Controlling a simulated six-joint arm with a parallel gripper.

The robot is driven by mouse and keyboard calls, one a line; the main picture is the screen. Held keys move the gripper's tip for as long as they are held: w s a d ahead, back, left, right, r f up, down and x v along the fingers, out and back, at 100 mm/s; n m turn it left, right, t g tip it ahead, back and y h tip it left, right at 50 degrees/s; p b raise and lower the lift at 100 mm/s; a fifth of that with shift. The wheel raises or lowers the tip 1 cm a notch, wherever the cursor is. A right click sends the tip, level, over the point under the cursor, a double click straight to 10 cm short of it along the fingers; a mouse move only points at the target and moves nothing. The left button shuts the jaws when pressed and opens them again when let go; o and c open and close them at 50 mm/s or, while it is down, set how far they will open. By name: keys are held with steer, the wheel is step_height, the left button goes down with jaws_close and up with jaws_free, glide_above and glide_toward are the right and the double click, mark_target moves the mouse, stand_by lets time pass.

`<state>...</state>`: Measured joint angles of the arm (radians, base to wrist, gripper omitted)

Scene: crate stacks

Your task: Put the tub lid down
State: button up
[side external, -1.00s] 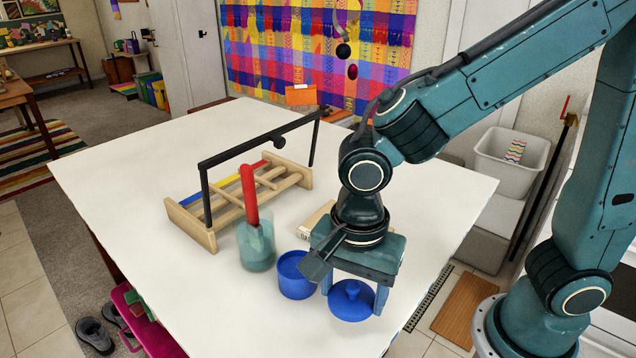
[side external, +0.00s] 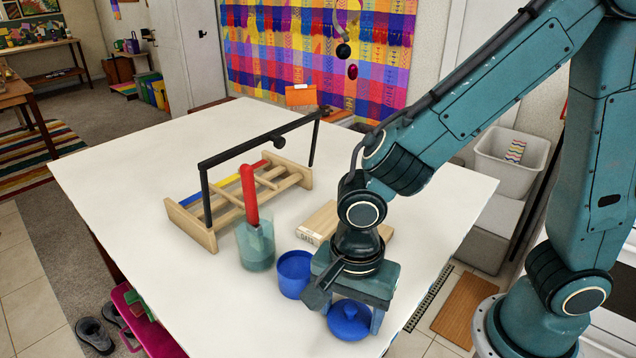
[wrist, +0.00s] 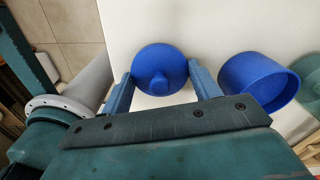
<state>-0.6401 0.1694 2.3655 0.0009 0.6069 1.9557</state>
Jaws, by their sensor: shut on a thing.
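The tub lid is a blue disc with a round knob on top, low over the white table near its right edge in the side view (side external: 349,324). It also shows in the wrist view (wrist: 172,60). My gripper (side external: 350,314) is over it, with its jaws shut on opposite sides of the rim. The lid looks level, knob up. I cannot tell whether its underside touches the table. The blue tub (side external: 294,275) stands open, just left of the lid and apart from it; in the wrist view it is to the right (wrist: 262,85).
A clear jar (side external: 256,248) holding a red stick stands left of the tub. Behind are a wooden rack (side external: 205,232) with a black bar and a light wooden block (side external: 322,222). The white table (side external: 120,180) is clear at left and front.

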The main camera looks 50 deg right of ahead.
mark_target(352, 305)
steer(key=shift+f, duration=0.1)
steer(key=o, duration=0.9)
steer(key=shift+o, duration=0.2)
step_height(352, 305, up, 12)
stand_by(0.4)
steer(key=shift+d, duration=0.1)
stand_by(0.4)
